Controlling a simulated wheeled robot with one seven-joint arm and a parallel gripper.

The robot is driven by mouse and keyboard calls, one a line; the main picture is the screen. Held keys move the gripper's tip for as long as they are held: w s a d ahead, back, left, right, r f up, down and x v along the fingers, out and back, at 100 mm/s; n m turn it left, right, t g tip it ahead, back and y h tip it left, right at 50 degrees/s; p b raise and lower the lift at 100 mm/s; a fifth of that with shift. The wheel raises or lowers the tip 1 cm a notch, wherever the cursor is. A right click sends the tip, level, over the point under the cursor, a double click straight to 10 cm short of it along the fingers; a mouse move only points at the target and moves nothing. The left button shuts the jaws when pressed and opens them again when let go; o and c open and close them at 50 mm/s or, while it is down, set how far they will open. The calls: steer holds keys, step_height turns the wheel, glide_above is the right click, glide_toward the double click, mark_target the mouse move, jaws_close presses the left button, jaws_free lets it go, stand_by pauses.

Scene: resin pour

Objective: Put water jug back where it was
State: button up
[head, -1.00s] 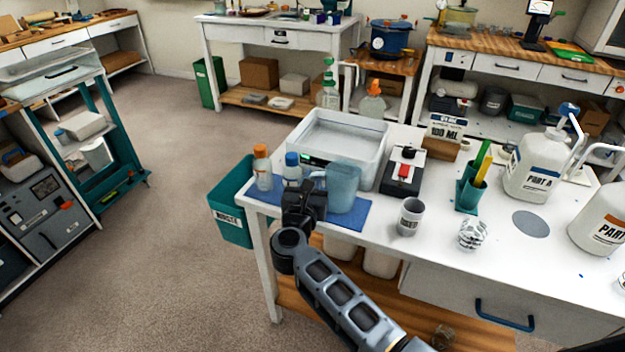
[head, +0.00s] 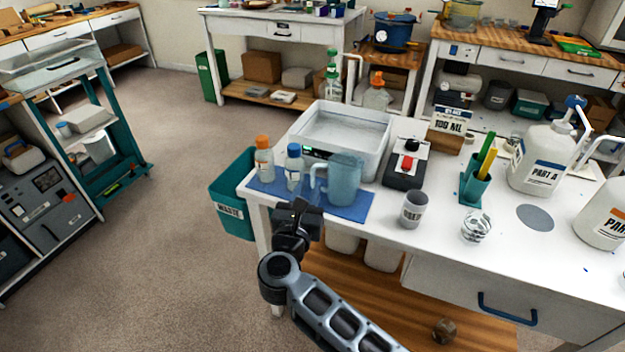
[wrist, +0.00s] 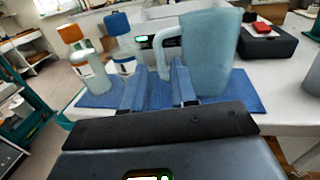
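The water jug (head: 345,180) is a translucent blue pitcher standing upright on the blue mat (head: 268,188) at the table's left front corner. Its handle is on its left side. In the wrist view the jug (wrist: 212,55) stands beyond and right of my gripper's fingers. My gripper (head: 303,208) is in front of the mat's near edge, apart from the jug. In the wrist view its two fingers (wrist: 160,88) are spread with nothing between them; the jug's handle lies beyond them.
An orange-capped bottle (head: 263,160) and a blue-capped bottle (head: 294,168) stand left of the jug. A white tray device (head: 376,165) is behind it. A grey cup (head: 413,211) and a black device with a red switch (head: 406,168) are to the right. A teal waste bin (head: 232,212) is below left.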

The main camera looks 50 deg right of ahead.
steer(key=shift+v, duration=2.2)
steer(key=s+a+r+m+t+y, duration=0.2)
steer(key=s+a+m+y, duration=0.2)
steer(key=s+m, duration=0.4)
steer(key=s+a+r+m+t+y, duration=0.1)
steer(key=s+a+r+m+y, duration=0.2)
steer(key=s, duration=1.2)
steer(key=s+a+r+m+t+y, duration=0.2)
steer(key=s+a+m+y, duration=0.3)
steer(key=s+m+y, duration=0.3)
steer(key=s+m, duration=0.3)
steer(key=m, duration=0.2)
steer(key=shift+s+a+r+t, duration=0.15)
steer(key=shift+s+r+t, duration=0.15)
steer(key=shift+s, duration=0.05)
